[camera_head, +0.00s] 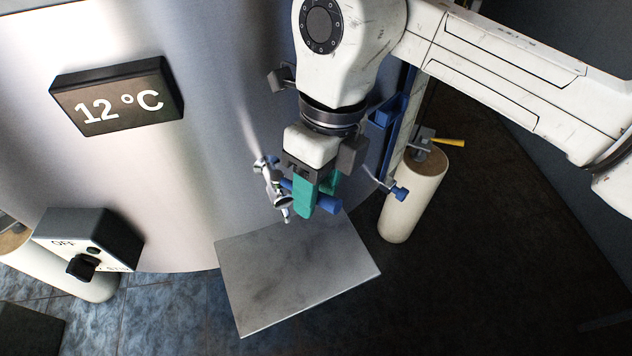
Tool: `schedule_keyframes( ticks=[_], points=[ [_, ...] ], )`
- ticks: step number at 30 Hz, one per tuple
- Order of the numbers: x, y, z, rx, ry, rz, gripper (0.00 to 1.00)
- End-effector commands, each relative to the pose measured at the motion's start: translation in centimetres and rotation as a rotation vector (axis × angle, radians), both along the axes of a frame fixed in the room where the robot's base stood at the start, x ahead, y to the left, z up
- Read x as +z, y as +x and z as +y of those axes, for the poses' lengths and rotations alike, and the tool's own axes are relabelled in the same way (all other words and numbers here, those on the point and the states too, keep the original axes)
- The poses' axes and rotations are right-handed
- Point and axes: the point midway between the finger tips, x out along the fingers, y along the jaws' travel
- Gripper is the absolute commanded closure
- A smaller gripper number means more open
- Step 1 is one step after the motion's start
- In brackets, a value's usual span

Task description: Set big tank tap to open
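The big tank (210,150) is a large curved metal wall filling the left and middle of the view. Its metal tap (271,183) sticks out low on the wall, with the spout pointing down. A blue bar, apparently the tap's handle (328,204), shows on both sides of the near teal finger. My gripper (317,192) points down just right of the tap body, its two teal fingers around the blue bar. The near finger hides part of the bar. I cannot tell whether the fingers press on it.
A grey metal plate (295,275) lies below the tap. A switch box (88,240) and a 12 °C display (117,97) are at left. A cream cylinder (414,195) with a yellow lever (449,142) and a blue knob (399,192) are at right. Dark floor lies beyond.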

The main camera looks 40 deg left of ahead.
Motion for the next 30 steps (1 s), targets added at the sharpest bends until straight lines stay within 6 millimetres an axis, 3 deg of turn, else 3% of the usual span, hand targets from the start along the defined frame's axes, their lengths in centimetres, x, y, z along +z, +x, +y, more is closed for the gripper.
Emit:
schedule_keyframes(
  ticks=[11,24,30],
  points=[
    [0.6,0.1,0.0,0.000,0.000,-0.002,0.52],
    [8.1,1.6,0.0,0.000,0.000,-0.002,0.52],
    [10.1,2.0,0.0,0.001,0.000,0.000,0.52]
  ],
)
